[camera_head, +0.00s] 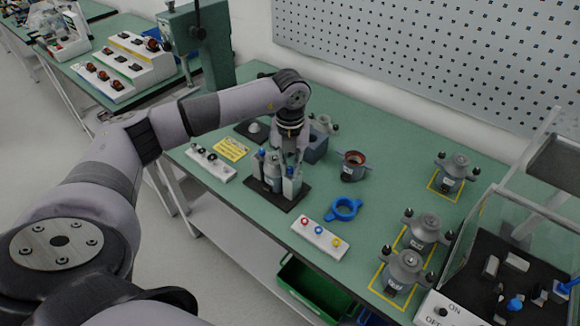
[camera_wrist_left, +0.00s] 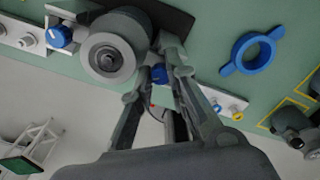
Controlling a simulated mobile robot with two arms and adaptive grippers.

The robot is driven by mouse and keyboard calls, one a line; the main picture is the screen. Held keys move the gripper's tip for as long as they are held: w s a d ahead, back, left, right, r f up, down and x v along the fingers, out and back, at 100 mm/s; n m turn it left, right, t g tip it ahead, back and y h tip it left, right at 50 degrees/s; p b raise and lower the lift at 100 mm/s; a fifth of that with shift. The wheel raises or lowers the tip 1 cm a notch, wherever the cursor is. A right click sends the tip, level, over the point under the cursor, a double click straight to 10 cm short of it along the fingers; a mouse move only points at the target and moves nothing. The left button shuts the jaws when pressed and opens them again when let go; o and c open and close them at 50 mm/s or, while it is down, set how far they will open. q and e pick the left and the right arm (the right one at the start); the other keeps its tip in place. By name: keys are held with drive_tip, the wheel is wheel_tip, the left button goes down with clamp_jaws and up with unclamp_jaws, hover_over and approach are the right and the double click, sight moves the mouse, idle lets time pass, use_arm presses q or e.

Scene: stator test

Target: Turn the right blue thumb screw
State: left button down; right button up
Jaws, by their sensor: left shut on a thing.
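A grey test fixture on a black base plate (camera_head: 270,195) stands at the middle of the green bench, with a round grey metal part (camera_wrist_left: 112,54) at its centre. The left blue thumb screw (camera_head: 261,154) is free; it also shows in the left wrist view (camera_wrist_left: 58,36). The right blue thumb screw (camera_wrist_left: 158,73) sits between the fingertips of my left gripper (camera_wrist_left: 160,75), partly covered by them. In the head view my left gripper (camera_head: 290,155) reaches down over the fixture's right side. It is shut on the right thumb screw. My right gripper is out of view.
A blue ring (camera_head: 343,209) lies right of the fixture. A white button box (camera_head: 320,238) stands in front of it. A white strip with black knobs (camera_head: 210,163) and a yellow label (camera_head: 231,149) lie left. Grey housings (camera_head: 425,229) stand farther right.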

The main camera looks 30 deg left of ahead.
use_arm(q)
drive_tip(key=shift+r, duration=0.1)
idle(0.4)
drive_tip(key=c, duration=1.5)
unclamp_jaws()
drive_tip(key=shift+d, duration=0.1)
drive_tip(key=shift+c, duration=0.2)
